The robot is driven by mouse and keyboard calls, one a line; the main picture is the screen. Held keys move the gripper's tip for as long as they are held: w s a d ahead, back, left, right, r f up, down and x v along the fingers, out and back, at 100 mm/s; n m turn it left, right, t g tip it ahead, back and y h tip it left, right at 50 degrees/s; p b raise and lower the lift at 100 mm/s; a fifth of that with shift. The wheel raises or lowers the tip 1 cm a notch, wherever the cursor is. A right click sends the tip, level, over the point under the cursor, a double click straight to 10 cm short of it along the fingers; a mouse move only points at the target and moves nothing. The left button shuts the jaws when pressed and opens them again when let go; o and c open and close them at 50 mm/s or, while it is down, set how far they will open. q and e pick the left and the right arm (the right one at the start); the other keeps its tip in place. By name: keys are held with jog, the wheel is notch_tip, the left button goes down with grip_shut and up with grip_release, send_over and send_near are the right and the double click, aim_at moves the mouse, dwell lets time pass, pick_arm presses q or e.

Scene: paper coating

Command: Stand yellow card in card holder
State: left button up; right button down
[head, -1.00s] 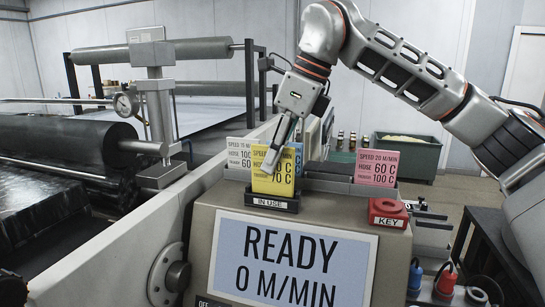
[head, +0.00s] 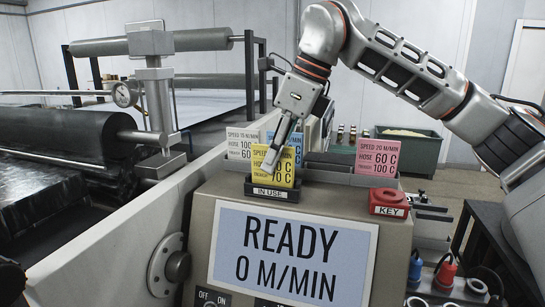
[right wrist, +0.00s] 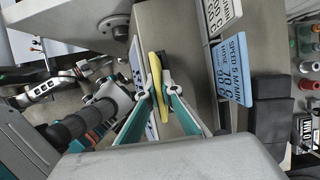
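The yellow card (head: 263,169) stands upright in the head view, its lower edge in the small black holder labelled IN USE (head: 275,195) on top of the console. How deep it sits is hidden by the holder's front. My right gripper (head: 270,162) reaches down to it from above, with a finger in front of its face. In the right wrist view, the fingers (right wrist: 157,89) close on both sides of the yellow card (right wrist: 156,68), which shows edge-on. My left gripper is not in view.
White (head: 240,142), blue (head: 296,139) and pink (head: 377,157) cards stand in a rack behind the holder. A red KEY block (head: 388,202) sits at its right. The console screen (head: 292,252) reads READY, 0 M/MIN. Machine rollers (head: 60,135) stand at the left.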

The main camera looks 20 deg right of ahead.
jog(key=c, duration=2.2)
grip_release()
jog(key=v, duration=1.2)
jog(key=shift+w, duration=0.1)
